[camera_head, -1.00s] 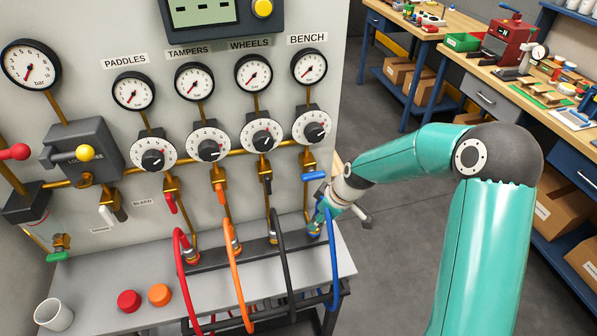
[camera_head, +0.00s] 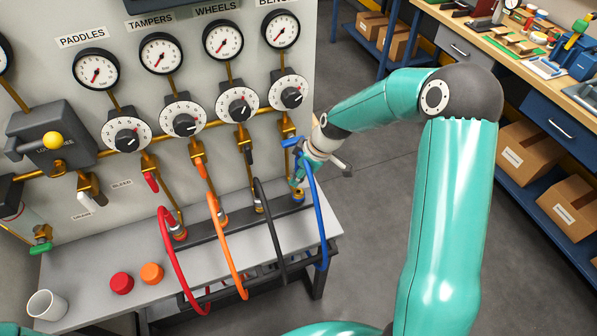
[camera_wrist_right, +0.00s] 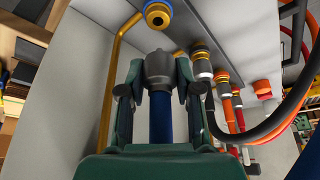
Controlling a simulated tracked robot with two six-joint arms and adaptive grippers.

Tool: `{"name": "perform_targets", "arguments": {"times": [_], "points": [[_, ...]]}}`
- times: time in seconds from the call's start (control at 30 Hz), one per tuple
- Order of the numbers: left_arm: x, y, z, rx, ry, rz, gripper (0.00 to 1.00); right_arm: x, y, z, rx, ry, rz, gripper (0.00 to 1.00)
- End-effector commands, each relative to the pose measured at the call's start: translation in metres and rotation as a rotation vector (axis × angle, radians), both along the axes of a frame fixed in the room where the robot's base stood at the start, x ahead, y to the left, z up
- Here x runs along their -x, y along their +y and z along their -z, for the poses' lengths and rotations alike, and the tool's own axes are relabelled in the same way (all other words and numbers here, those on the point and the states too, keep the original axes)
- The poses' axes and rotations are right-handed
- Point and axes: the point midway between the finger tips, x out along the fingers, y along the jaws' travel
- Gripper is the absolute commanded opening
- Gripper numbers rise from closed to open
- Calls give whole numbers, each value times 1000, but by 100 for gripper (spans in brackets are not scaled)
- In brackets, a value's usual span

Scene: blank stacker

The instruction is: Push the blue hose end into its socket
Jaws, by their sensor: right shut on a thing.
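My right gripper (camera_head: 297,181) is shut on the end of the blue hose (camera_head: 320,215), just above the bench's back rail. In the right wrist view the fingers (camera_wrist_right: 158,80) close on the grey collar of the hose end (camera_wrist_right: 158,66), with the blue hose (camera_wrist_right: 162,118) running back between them. The blue-ringed brass socket (camera_wrist_right: 157,14) lies ahead of the hose end, with a visible gap. In the head view the socket (camera_head: 298,196) sits at the right end of the rail, partly hidden by the gripper. My left gripper is out of view.
Black (camera_head: 272,245), orange (camera_head: 228,245) and red (camera_head: 167,250) hoses loop from the rail left of the socket. A blue valve handle (camera_head: 291,142) is close above my gripper. Red and orange caps and a white cup (camera_head: 47,305) stand on the grey bench (camera_head: 90,262).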

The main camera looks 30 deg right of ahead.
Motion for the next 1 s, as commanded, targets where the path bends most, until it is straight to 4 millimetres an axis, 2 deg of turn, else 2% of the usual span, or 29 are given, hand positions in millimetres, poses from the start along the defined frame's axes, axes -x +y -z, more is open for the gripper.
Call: {"name": "perform_targets", "arguments": {"times": [0.2,0.43,1.0], "points": [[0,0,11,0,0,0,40,1,-2,24,0,0,5,0],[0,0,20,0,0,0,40,3,-5,40,-1,2,11,0],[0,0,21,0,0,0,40,4,-6,44,0,2,14,0]]}}
